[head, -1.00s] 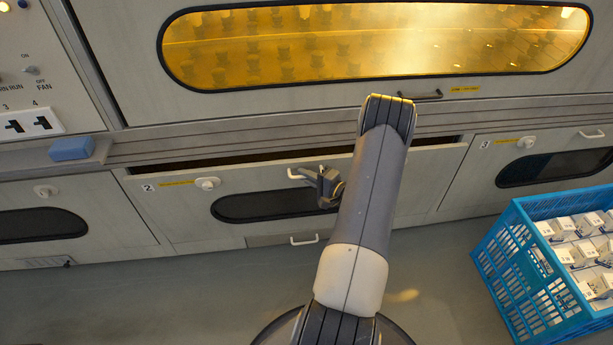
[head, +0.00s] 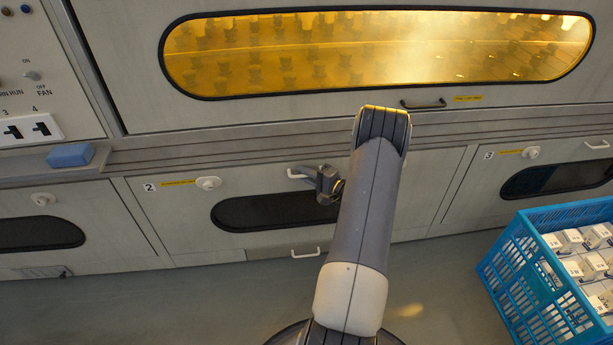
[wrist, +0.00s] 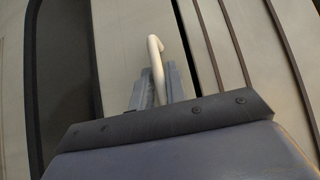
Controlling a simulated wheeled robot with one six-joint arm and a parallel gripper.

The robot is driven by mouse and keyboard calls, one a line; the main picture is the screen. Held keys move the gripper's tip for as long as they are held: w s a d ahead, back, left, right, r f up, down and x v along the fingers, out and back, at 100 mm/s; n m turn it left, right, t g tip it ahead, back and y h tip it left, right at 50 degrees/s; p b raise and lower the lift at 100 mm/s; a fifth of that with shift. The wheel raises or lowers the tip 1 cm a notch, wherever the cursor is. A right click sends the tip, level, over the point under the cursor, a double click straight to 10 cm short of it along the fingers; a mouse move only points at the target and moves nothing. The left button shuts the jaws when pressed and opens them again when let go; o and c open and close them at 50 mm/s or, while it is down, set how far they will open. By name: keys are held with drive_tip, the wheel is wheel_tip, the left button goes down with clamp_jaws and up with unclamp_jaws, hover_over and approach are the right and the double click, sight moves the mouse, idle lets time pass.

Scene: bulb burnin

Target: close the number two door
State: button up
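The number two door (head: 180,215) is a grey panel with a "2" label, a dark oval window and a white round latch (head: 207,183). Its top edge lies against the frame, with no dark gap showing above it. My gripper (head: 314,175) is at the door's white bar handle (head: 296,174), near the top edge. In the wrist view, the fingers (wrist: 160,76) sit on either side of the handle (wrist: 156,55) and appear shut on it. My arm hides the door's upper right part.
The number three door (head: 540,178) is to the right and another windowed door (head: 60,205) to the left. A blue crate (head: 520,265) of white boxes stands on the floor at right. A blue block (head: 70,155) lies on the ledge.

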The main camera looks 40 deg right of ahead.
drive_tip(key=shift+w+d+r, duration=0.1)
drive_tip(key=shift+r, duration=0.15)
drive_tip(key=p+v, duration=0.1)
drive_tip(key=v, duration=1)
drive_tip(key=shift+f, duration=0.25)
drive_tip(key=r+b+x, duration=0.1)
drive_tip(key=x, duration=1)
drive_tip(key=shift+s+a+f+p, duration=0.25)
drive_tip(key=shift+s+a+p, duration=0.15)
drive_tip(key=shift+s, duration=0.2)
drive_tip(key=shift+s+a+f+p, duration=0.2)
drive_tip(key=shift+s+a+p, duration=0.2)
drive_tip(key=shift+s, duration=0.25)
drive_tip(key=shift+s+a+f+p, duration=0.25)
drive_tip(key=shift+s+a+p, duration=0.15)
drive_tip(key=shift+s, duration=0.2)
drive_tip(key=shift+a, duration=0.15)
